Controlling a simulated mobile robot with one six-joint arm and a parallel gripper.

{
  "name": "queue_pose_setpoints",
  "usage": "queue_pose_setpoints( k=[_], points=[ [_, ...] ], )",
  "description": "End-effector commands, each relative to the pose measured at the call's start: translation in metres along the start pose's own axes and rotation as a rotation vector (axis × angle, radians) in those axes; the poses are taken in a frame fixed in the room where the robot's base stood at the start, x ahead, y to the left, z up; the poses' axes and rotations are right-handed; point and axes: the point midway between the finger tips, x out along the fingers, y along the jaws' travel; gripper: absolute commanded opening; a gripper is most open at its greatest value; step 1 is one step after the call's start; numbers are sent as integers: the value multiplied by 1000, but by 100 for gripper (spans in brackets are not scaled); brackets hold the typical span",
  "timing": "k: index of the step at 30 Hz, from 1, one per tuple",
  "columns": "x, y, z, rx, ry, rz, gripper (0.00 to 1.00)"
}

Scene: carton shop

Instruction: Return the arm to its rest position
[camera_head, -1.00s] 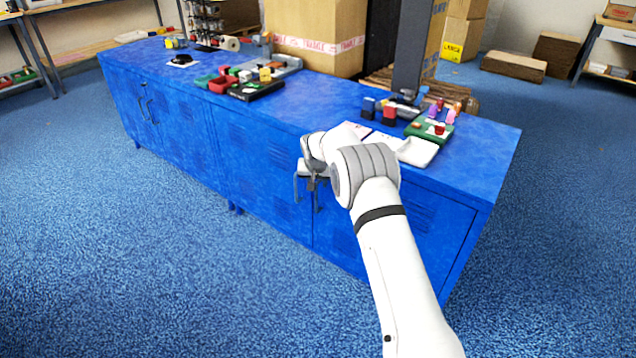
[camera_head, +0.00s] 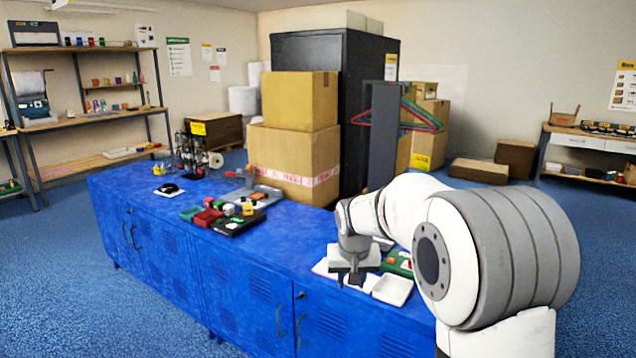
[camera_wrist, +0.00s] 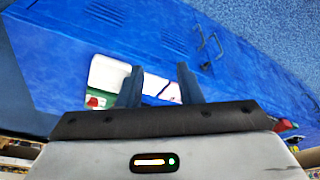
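My gripper (camera_head: 352,279) points down over the right part of the blue cabinet top (camera_head: 283,236). My white and grey arm bends large in the right foreground. In the wrist view my gripper (camera_wrist: 160,78) has its two dark fingers apart, with nothing held between them. Beyond the fingers lie the blue cabinet, a white tray (camera_wrist: 108,74) and white paper. In the head view the white tray (camera_head: 393,290) is just right of the gripper. My gripper and arm hide part of the green box (camera_head: 398,263) and the items around it.
Red, green and black trays (camera_head: 238,222) with small parts stand mid-cabinet. Stacked cartons (camera_head: 295,150) and a dark tall cabinet (camera_head: 345,75) stand behind. Coloured hangers (camera_head: 425,115) hang near a dark post. Blue floor is open at the left front.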

Motion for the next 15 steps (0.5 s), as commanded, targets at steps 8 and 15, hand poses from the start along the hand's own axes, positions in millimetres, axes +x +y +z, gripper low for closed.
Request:
queue_pose_setpoints(
  k=[8, 15],
  points=[
    [-124, 47, 94, 2, -33, -2, 32],
    [-188, 70, 187, -3, -62, -9, 32]
  ],
)
